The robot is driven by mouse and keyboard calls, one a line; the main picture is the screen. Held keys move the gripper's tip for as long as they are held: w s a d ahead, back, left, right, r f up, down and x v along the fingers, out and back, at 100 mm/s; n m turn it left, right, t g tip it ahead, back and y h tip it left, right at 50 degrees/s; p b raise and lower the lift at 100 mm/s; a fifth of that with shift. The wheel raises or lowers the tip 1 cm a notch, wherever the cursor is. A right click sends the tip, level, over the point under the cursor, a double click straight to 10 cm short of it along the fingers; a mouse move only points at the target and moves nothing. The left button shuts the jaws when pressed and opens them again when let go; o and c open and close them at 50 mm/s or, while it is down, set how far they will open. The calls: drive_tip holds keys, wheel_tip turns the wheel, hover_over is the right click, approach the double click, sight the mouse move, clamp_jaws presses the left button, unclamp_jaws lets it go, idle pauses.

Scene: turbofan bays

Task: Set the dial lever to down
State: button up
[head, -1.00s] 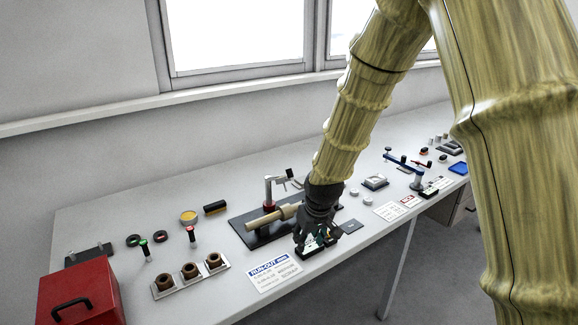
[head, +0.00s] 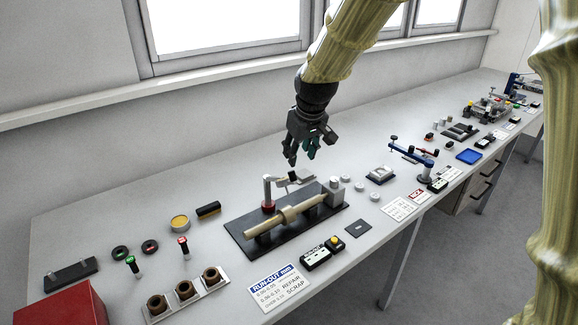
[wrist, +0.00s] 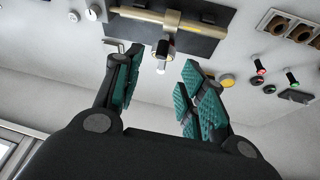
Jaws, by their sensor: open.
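The dial stand (head: 268,190) is a light post with a red collar on the dark run-out plate (head: 240,226). Its arm reaches right to a small grey dial head (head: 300,177). A separate lever is too small to make out, so I cannot tell its position. My gripper (head: 302,158) hangs open and empty above and behind the dial head, fingers pointing down. In the wrist view, my open gripper (wrist: 161,70) has the post's pale top (wrist: 161,67) between its teal-padded fingers, farther off. The tan shaft (head: 285,215) lies across the plate in front of the post.
A black box with a yellow button (head: 322,253) and a run-out card (head: 277,287) lie at the front edge. Bushings in a tray (head: 184,293) and a red case (head: 60,305) are at left. A blue-armed fixture (head: 412,152) stands to the right. The window wall is behind.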

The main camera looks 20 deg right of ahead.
drive_tip(key=p, duration=0.2)
hover_over(293, 173)
drive_tip(key=s, duration=0.2)
wheel_tip(293, 173, down, 5)
drive_tip(key=shift+w+r, duration=0.1)
drive_tip(key=shift+r, duration=0.05)
drive_tip(key=shift+p+x, duration=0.6)
drive_tip(key=shift+x, duration=2.05)
clamp_jaws()
